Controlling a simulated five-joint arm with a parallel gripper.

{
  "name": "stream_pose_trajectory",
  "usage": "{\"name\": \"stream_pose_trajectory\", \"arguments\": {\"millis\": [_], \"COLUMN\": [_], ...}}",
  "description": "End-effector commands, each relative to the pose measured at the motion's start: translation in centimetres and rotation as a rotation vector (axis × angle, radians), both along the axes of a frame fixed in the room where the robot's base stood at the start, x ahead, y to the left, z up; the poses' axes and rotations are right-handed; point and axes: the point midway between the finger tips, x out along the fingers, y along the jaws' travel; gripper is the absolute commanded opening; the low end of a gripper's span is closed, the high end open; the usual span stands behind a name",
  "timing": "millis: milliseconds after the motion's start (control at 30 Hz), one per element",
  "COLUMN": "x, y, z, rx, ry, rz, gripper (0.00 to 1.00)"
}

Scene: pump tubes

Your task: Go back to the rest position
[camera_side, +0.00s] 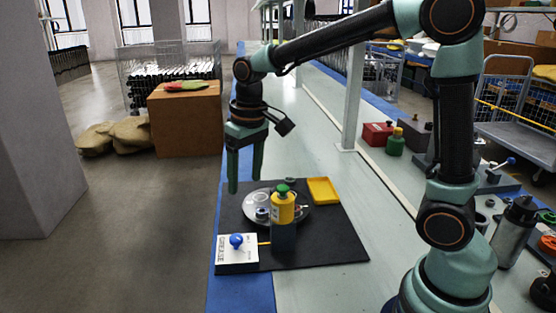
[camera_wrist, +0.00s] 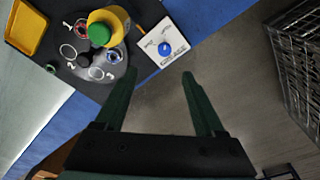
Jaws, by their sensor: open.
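My gripper (camera_side: 244,172) is above the left edge of the bench, pointing down, to the left of the black mat (camera_side: 325,250). In the wrist view its two fingers (camera_wrist: 158,90) are apart with nothing between them. On the mat, a yellow bottle with a green cap (camera_side: 283,207) stands upright at a dark block (camera_side: 284,237). It also shows in the wrist view (camera_wrist: 115,20). A round grey plate (camera_side: 300,213) lies behind the bottle, carrying small rings beside the numbers 1, 2 and 3. The bottle hides part of the plate.
A white card with a blue knob (camera_side: 236,241) is at the mat's front left corner. A yellow tray (camera_side: 322,190) lies at the back right. Open floor lies left of the bench.

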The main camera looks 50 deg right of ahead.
Motion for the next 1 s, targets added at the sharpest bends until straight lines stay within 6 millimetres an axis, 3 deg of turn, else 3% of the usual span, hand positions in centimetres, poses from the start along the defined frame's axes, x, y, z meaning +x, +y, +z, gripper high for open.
{"name": "stream_pose_trajectory", "arguments": {"millis": [200,500,700,1000], "x": [-4.4,-9.7,-11.5,-11.8], "y": [-1.4,-2.8,-3.2,-3.3], "z": [3.1,4.0,3.6,3.5], "rx": [0.003,-0.005,-0.012,-0.013], "ry": [-0.136,-0.304,-0.365,-0.376], "rz": [0.002,0.008,0.008,0.01], "gripper": [0.71,0.71,0.71,0.71]}}
